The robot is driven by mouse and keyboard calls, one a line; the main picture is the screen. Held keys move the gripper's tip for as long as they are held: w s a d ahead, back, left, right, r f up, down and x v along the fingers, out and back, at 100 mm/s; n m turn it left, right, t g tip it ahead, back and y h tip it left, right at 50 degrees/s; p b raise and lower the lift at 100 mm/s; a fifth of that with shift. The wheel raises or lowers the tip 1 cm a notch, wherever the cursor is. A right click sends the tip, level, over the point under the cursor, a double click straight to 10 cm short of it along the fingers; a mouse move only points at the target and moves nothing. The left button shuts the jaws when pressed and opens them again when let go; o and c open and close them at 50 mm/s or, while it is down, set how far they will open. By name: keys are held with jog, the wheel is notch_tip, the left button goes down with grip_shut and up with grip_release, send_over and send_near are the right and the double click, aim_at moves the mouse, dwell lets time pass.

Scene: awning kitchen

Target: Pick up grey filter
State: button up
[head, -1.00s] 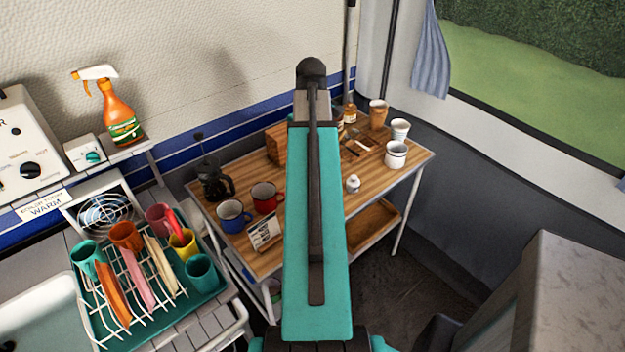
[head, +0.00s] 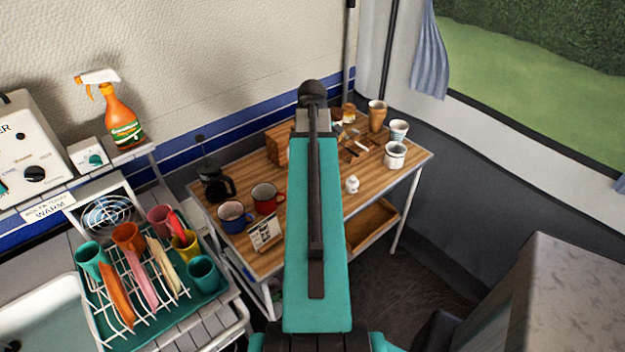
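My teal arm covers the middle of the head view and reaches over the wooden table (head: 322,250). My gripper does not show; the arm's far end hides whatever is beyond it. I cannot surely make out a grey filter. Two pale cup-shaped things stand at the table's right end, a ribbed white one (head: 398,131) behind and a wider white one (head: 395,156) in front. Either could be a filter, but they are too small to tell. Both are apart from my arm, to its right.
On the table, a French press (head: 215,184), blue mug (head: 234,216), red mug (head: 266,198) and small card (head: 265,233) stand left of my arm. A small white pot (head: 352,184) and brown cup (head: 376,115) stand right. A dish rack (head: 112,300) is lower left; a grey-topped cabinet (head: 580,270) lower right.

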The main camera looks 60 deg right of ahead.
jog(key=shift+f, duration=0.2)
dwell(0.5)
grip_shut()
